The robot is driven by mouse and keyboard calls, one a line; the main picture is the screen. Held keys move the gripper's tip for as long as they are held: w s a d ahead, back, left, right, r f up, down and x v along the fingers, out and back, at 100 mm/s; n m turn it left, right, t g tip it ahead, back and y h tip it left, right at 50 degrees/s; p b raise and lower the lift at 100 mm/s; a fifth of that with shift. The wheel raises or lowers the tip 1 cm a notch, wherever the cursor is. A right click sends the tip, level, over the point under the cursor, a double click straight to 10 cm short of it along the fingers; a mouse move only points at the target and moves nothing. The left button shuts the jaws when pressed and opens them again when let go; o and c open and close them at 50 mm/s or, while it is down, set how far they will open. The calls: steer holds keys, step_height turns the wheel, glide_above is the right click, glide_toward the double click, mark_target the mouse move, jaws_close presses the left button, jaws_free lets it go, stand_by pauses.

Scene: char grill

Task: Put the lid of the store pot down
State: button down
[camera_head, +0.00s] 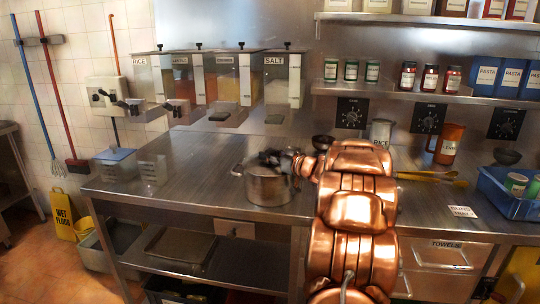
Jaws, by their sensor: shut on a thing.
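A steel pot (266,188) stands upright on the metal counter, left of my arm. My copper arm reaches in from the bottom right. My dark gripper (272,158) is at the pot's top. It is shut on the lid, most likely by its knob, but fingers and wrist hide the grip. A pale rim shows along the pot's top. I cannot tell whether the lid rests on the pot or hangs just above it.
The metal counter (200,165) is clear left of the pot. Clear containers (150,168) stand at its left end. Labelled dispensers (283,80) hang behind. A blue crate (508,195) with jars is far right.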

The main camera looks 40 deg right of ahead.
steer(key=c, duration=0.8)
jaws_free()
steer(key=shift+f+b, duration=0.3)
steer(key=shift+b, duration=0.45)
